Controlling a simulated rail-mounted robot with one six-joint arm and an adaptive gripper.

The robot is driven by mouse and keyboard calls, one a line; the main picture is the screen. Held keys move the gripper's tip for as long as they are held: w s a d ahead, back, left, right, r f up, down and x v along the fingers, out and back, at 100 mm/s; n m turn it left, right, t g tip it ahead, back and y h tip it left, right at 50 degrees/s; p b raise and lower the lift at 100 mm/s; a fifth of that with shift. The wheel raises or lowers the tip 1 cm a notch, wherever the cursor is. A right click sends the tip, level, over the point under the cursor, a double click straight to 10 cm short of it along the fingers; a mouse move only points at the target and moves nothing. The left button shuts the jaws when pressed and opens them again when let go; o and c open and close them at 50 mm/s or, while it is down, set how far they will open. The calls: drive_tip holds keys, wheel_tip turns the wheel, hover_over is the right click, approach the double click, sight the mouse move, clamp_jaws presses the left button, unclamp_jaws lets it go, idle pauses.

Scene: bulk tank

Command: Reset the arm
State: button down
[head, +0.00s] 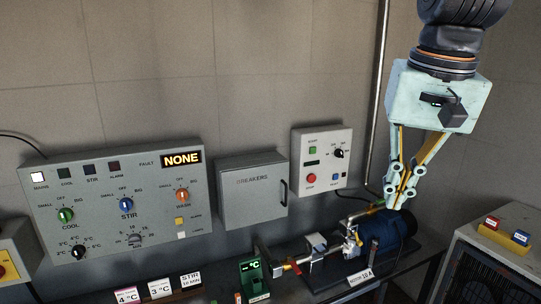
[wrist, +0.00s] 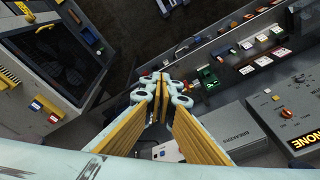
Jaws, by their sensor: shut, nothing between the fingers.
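My gripper (head: 397,201) hangs at the right of the head view, pointing down, in front of the wall. Its pale green and yellow fingers are shut with nothing between them. In the wrist view the closed fingertips (wrist: 163,84) show near the middle. In the head view they overlap the blue motor (head: 388,232) behind or below them; I cannot tell how far apart they are.
A control panel (head: 105,169) with knobs, a closed breaker box (head: 252,191) and a small panel (head: 321,158) are on the wall. The bench (head: 200,286) below holds a pump assembly and label cards. A vented unit (head: 492,252) stands at the right. A vertical pipe (head: 378,95) runs behind my arm.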

drive_tip(key=s+a+f+n, duration=0.1)
drive_tip(key=s+f, duration=0.2)
drive_tip(key=s, duration=0.4)
drive_tip(key=s+f+n+t+b, duration=0.1)
drive_tip(key=s+f, duration=0.2)
drive_tip(key=s, duration=0.4)
drive_tip(key=s+a+f+n+b, duration=0.1)
drive_tip(key=s+f, duration=0.2)
drive_tip(key=s, duration=0.4)
drive_tip(key=shift+s+a, duration=0.25)
drive_tip(key=shift+a, duration=0.05)
